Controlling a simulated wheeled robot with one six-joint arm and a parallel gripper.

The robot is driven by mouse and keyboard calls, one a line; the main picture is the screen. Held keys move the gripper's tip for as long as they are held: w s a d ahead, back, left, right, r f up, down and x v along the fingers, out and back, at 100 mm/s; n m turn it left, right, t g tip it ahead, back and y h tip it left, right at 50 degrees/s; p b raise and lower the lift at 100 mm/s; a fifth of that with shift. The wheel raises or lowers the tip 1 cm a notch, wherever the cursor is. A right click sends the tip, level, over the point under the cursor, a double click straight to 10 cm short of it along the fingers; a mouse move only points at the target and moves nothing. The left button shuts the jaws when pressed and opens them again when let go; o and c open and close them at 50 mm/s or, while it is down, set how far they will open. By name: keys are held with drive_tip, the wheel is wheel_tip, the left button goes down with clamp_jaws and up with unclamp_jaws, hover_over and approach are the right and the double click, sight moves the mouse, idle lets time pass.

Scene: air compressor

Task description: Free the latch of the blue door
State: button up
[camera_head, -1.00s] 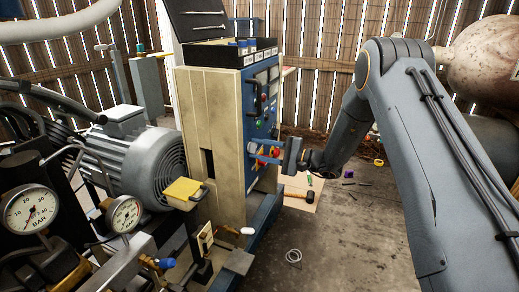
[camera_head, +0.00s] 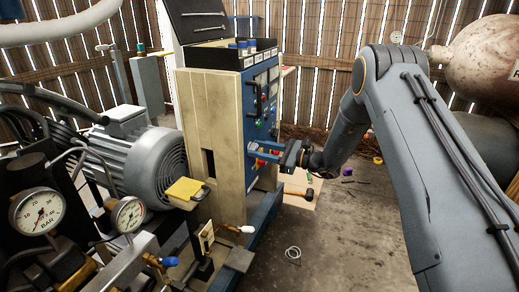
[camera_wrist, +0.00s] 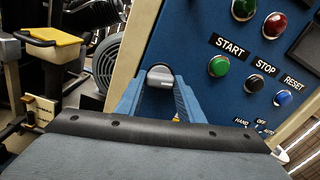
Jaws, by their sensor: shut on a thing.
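The blue door (camera_head: 262,117) is the control face of the beige cabinet, and it looks closed. It fills the upper right of the wrist view (camera_wrist: 195,52). My gripper (camera_head: 254,149) reaches the door's lower near edge from the right. In the wrist view my gripper (camera_wrist: 158,88) has its two blue fingers on either side of a grey, rounded latch knob (camera_wrist: 160,75) and is shut on it. The latch's base is partly hidden by the fingers. In the head view the latch is too small and covered to make out.
Green START (camera_wrist: 219,66), STOP (camera_wrist: 254,83) and blue RESET (camera_wrist: 282,98) buttons sit right of the fingers. The motor (camera_head: 140,155) and pressure gauges (camera_head: 37,210) stand left.

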drive_tip(key=shift+m, duration=1.5)
drive_tip(key=o, duration=1.1)
drive_tip(key=shift+c, duration=0.2)
drive_tip(key=v, duration=0.8)
drive_tip(key=shift+p, duration=0.35)
